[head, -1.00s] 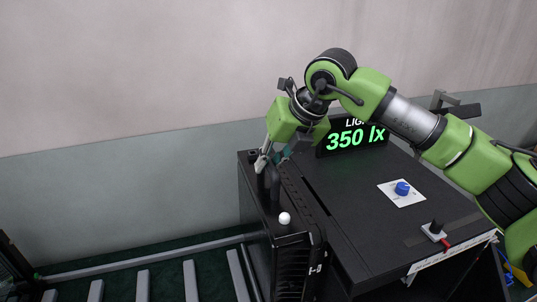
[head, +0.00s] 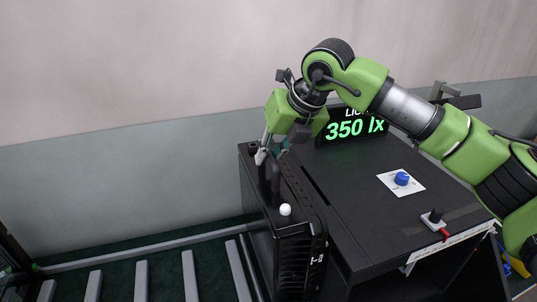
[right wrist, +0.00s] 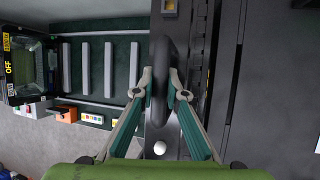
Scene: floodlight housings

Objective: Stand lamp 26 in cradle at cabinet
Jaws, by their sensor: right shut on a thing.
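A black finned lamp housing (head: 300,262) stands upright against the left side of the dark cabinet (head: 355,215). It has a black handle and a small white ball (head: 285,210) on top. Its side label is cut off, so I cannot read number 26. My right gripper (head: 266,157) is shut on the handle at the far end of the lamp. In the right wrist view its two fingers (right wrist: 161,88) press on both sides of the black handle (right wrist: 162,60). I cannot make out the cradle or the lamp's underside. My left gripper is not in view.
A rack with grey bars (head: 189,275) lies to the left. A wall rises behind.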

